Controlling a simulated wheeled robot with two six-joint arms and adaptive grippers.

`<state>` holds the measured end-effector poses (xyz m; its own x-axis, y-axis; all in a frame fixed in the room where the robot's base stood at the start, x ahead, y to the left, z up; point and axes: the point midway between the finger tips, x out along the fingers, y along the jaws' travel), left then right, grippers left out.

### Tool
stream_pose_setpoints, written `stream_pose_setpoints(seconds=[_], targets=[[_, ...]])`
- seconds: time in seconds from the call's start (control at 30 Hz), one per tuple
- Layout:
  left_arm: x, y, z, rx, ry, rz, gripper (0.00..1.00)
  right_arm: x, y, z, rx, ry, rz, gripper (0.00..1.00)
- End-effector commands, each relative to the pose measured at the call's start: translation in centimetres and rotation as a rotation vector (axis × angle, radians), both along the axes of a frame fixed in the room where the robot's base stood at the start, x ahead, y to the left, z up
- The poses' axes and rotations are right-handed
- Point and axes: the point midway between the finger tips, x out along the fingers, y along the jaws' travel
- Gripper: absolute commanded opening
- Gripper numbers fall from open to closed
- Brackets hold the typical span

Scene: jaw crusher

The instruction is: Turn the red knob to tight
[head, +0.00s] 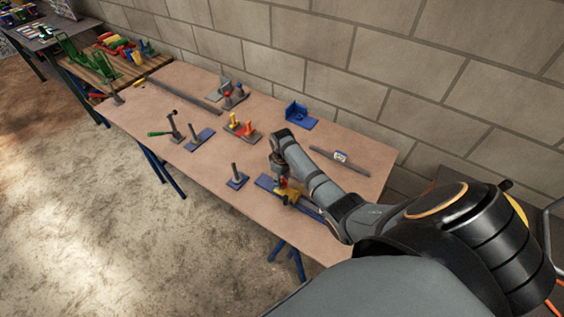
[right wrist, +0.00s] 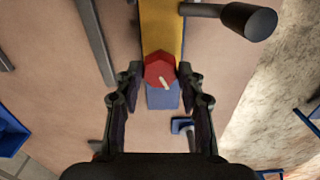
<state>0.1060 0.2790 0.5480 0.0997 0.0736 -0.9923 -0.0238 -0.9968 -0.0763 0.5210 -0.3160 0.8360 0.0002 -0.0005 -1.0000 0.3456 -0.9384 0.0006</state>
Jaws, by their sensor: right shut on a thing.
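The red knob (right wrist: 158,68) is six-sided, with a short pale pointer mark that slants toward the lower right in the right wrist view. It sits over the line where a yellow part (right wrist: 161,25) meets a blue part (right wrist: 162,98). My right gripper (right wrist: 159,74) is shut on the knob, with one finger on each side. In the head view my right gripper (head: 281,181) reaches down over the yellow and blue fixture near the table's front edge, and mostly hides the knob. Any tight marking is too small to tell. My left gripper is not in view.
A blue bracket (head: 297,113) and a grey bar (head: 340,160) lie behind. Several other posts and small fixtures stand farther left. A block wall (head: 290,50) runs behind the table (head: 205,165).

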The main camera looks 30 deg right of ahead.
Motion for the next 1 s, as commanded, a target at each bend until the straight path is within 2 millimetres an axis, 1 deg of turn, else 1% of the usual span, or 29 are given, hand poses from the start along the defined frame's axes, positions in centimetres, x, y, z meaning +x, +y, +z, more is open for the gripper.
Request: stream_pose_setpoints(seconds=[0.03, 0.1, 0.3, 0.5, 0.7, 1.0], targets=[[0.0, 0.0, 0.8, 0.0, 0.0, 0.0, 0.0, -0.1, 0.0, 0.4, 0.001, 0.003, -0.039, 0.07], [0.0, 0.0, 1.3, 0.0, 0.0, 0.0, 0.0, -0.1, 0.0, 0.3, 0.001, 0.004, -0.1, 0.07], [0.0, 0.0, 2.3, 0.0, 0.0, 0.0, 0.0, -0.1, 0.0, 0.1, 0.001, 0.004, -0.252, 0.07], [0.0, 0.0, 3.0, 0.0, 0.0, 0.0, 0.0, -0.1, 0.0, 0.0, 0.001, 0.004, -0.36, 0.07], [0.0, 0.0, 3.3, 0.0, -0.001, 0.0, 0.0, -0.1, -0.1, 0.0, 0.001, 0.003, -0.423, 0.07], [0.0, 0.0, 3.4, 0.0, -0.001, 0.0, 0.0, -0.1, -0.1, -0.1, 0.001, 0.004, -0.449, 0.07]])
